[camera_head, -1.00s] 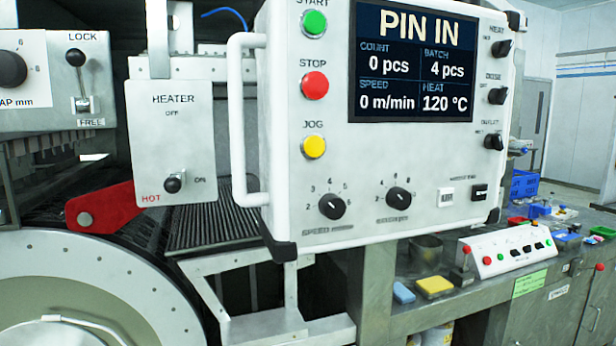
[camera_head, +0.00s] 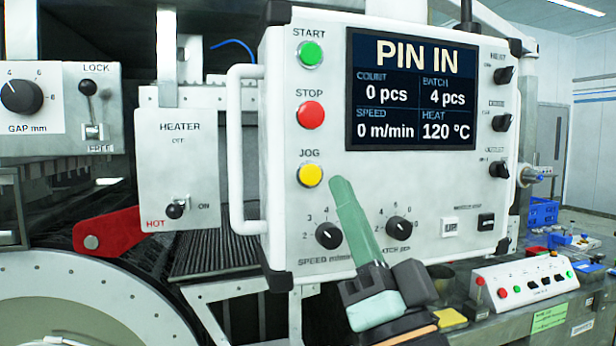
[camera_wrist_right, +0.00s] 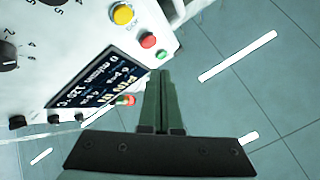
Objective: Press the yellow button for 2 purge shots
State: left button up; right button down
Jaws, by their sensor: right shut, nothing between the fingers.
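The yellow JOG button (camera_head: 310,175) is on the white control panel (camera_head: 275,110), below the red STOP button (camera_head: 311,115) and green START button (camera_head: 311,54). The screen (camera_head: 412,90) reads PIN IN, count 0 pcs, batch 4 pcs, speed 0 m/min, heat 120 °C. My right gripper (camera_head: 338,184) is shut and empty in front of the panel, its tips just right of the yellow button and apart from it in the picture. In the right wrist view, the yellow button (camera_wrist_right: 122,14) is above and left of the gripper tips (camera_wrist_right: 160,74). My left gripper is not in view.
A white handle (camera_head: 236,160) runs along the panel's left side. Two dark knobs, speed (camera_head: 329,235) and batch (camera_head: 399,229), sit below the buttons. A heater box (camera_head: 180,165) and red lever (camera_head: 108,232) are left. A small button box (camera_head: 522,281) stands lower right.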

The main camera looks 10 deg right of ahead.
dwell(0.3)
jog(key=b, duration=0.2)
send_near(309, 165)
jog(key=shift+s+r+x, duration=0.15)
jog(key=shift+x, duration=0.7)
jog(key=shift+s+r+x, duration=0.1)
jog(key=shift+s+x, duration=0.05)
jog(key=shift+x, duration=0.7)
jog(key=shift+s+r+x, duration=0.15)
jog(key=shift+x, duration=0.7)
jog(key=shift+w+a, duration=0.1)
jog(key=shift+w, duration=0.05)
jog(key=shift+w, duration=0.35)
jog(key=shift+w, duration=0.4)
dwell(0.4)
jog(key=shift+s, duration=0.8)
jog(key=shift+s+p, duration=0.45)
jog(key=shift+s, duration=2.05)
